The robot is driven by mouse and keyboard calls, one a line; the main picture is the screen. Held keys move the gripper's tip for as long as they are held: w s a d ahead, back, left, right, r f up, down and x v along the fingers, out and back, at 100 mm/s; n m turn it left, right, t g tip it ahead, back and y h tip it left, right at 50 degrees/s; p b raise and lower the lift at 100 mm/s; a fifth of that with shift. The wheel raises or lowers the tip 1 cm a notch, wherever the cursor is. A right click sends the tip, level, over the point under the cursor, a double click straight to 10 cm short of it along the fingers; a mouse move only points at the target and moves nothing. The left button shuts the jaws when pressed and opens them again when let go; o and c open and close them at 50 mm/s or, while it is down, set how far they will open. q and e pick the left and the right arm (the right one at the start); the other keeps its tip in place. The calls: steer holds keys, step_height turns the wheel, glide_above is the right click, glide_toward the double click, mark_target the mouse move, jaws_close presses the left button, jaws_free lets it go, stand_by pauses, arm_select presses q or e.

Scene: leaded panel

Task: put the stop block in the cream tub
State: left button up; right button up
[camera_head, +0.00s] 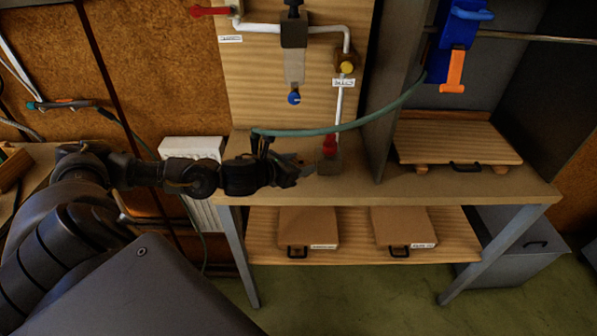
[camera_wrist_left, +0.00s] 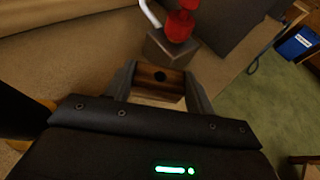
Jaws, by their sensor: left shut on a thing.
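My left gripper (camera_head: 300,170) is over the front part of the workbench top, left of the red-handled valve. In the left wrist view, its two fingers (camera_wrist_left: 160,82) are shut on a wooden block with a dark round hole (camera_wrist_left: 158,90), which I take to be the stop block. The block sits between the fingertips. In the head view the block is too small and dark to make out clearly. I cannot make out a cream tub in either view. My right gripper is not in view.
The red valve (camera_head: 330,145) stands on a grey base close beyond the gripper; it also shows in the left wrist view (camera_wrist_left: 179,27). A green hose (camera_head: 350,126) crosses above the bench top (camera_head: 440,187). A raised wooden board (camera_head: 455,140) is at the right.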

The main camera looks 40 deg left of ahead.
arm_select(q)
steer(key=shift+w+a+f+p, duration=0.15)
steer(key=shift+f+p, duration=0.1)
steer(key=shift+f, duration=0.55)
steer(key=shift+w+d+f+p, duration=0.1)
steer(key=shift+f+p, duration=0.15)
steer(key=shift+f, duration=0.75)
steer(key=shift+f, duration=0.2)
steer(key=o, duration=1)
steer(key=shift+r, duration=0.15)
